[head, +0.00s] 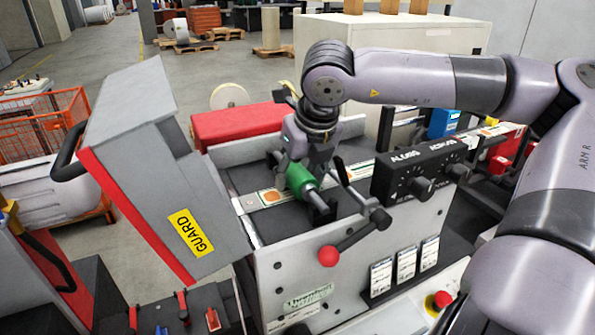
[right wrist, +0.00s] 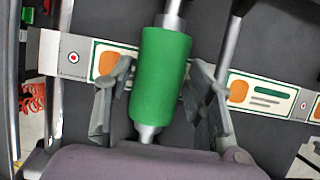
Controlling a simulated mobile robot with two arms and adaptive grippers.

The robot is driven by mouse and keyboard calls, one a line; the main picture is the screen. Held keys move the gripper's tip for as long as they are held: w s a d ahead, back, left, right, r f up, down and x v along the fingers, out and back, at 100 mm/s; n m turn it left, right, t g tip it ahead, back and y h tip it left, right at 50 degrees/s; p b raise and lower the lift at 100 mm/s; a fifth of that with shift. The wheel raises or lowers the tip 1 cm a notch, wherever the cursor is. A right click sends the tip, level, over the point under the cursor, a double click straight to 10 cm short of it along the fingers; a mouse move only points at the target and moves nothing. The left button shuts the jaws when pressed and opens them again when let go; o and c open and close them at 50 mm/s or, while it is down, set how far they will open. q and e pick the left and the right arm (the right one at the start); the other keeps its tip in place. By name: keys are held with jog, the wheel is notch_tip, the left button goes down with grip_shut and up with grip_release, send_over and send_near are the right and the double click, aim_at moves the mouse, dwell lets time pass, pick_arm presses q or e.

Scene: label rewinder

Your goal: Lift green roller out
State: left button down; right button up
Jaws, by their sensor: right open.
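The green roller (head: 299,180) sits inside the label rewinder, on a metal shaft above the label strip. In the right wrist view the green roller (right wrist: 160,75) is upright in the picture, with bare metal shaft at both ends. My right gripper (head: 305,172) reaches down over it from above. Its two fingers (right wrist: 160,100) stand open, one on each side of the roller, with a small gap on the left and little or none visible on the right. My left gripper is not in view. The guard (head: 190,232) is swung open to the left.
A black control box with dials (head: 420,172) stands right of the roller. A red cover (head: 240,125) lies behind. The label strip (right wrist: 268,95) runs under the roller.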

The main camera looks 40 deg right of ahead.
jog(key=shift+s+a, duration=0.1)
jog(key=shift+c, duration=0.4)
jog(key=shift+c, duration=0.6)
grip_shut()
